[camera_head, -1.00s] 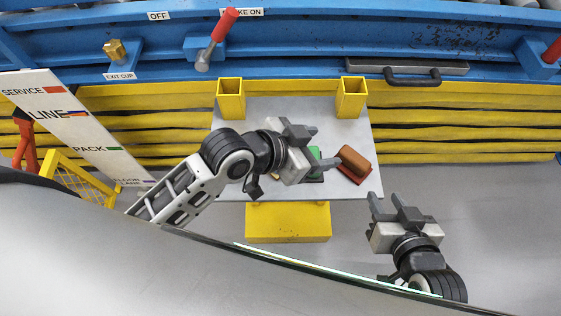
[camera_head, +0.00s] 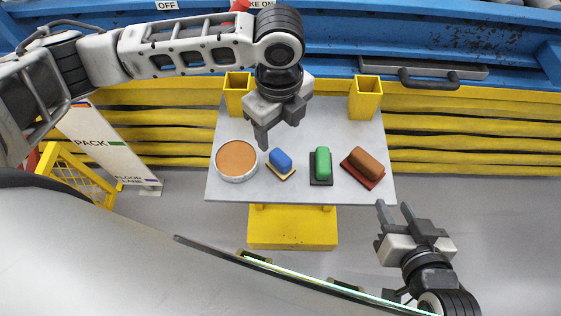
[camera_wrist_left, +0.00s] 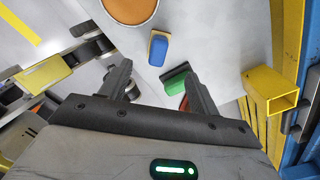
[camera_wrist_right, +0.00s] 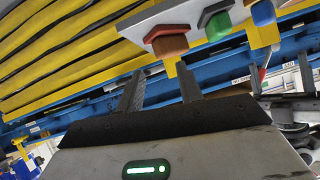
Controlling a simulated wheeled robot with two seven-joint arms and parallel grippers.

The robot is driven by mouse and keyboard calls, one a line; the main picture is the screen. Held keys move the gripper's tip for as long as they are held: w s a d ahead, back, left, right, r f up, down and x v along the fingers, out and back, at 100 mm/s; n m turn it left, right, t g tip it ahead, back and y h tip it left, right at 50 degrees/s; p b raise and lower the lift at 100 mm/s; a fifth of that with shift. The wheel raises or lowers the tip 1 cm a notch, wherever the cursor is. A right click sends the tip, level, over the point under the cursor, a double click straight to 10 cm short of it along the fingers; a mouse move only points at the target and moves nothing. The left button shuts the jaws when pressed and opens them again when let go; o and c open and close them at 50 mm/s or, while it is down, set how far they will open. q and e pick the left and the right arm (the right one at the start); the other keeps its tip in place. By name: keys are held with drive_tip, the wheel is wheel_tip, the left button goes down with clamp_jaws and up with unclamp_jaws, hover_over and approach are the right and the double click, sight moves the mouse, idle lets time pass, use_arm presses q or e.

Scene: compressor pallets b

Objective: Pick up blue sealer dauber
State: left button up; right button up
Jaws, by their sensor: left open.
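The blue sealer dauber (camera_head: 281,160) sits on a small yellow-edged base on the grey table, between a round orange-filled dish (camera_head: 236,160) and a green dauber (camera_head: 322,165). It also shows in the left wrist view (camera_wrist_left: 158,49), beyond the fingertips, and in the right wrist view (camera_wrist_right: 263,13). My left gripper (camera_head: 279,131) is open and empty, on the far side of the blue dauber and apart from it; its fingers also show in the left wrist view (camera_wrist_left: 155,80). My right gripper (camera_head: 394,208) is open and empty, off the table's front right corner.
A reddish-brown dauber (camera_head: 366,168) lies right of the green one. Two yellow square holders (camera_head: 366,98) stand at the table's back corners. Behind are yellow barriers (camera_head: 460,128) and a blue frame. The table's (camera_head: 290,190) front strip is clear.

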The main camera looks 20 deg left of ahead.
sight(281, 156)
use_arm(q)
wheel_tip(281, 156, down, 7)
drive_tip(key=shift+r+b, duration=0.2)
drive_tip(key=shift+b, duration=0.3)
drive_tip(key=f, duration=0.1)
drive_tip(key=f+b, duration=0.1)
drive_tip(key=f, duration=0.3)
drive_tip(key=shift+s+d+f, duration=0.1)
drive_tip(key=shift+s+d, duration=0.15)
drive_tip(key=shift+s, duration=0.05)
drive_tip(key=c, duration=1.2)
drive_tip(key=shift+o, duration=0.2)
drive_tip(key=shift+r, duration=0.55)
wheel_tip(281, 156, up, 2)
drive_tip(key=shift+r+p, duration=0.15)
drive_tip(key=shift+p, duration=0.25)
drive_tip(key=s+d+r+p, duration=0.1)
drive_tip(key=s+d+r, duration=0.1)
drive_tip(key=d+r, duration=0.3)
drive_tip(key=s+d+r+p, duration=0.1)
drive_tip(key=d+r, duration=0.3)
drive_tip(key=d, duration=0.4)
drive_tip(key=shift+s+r, duration=0.35)
drive_tip(key=shift+s, duration=0.55)
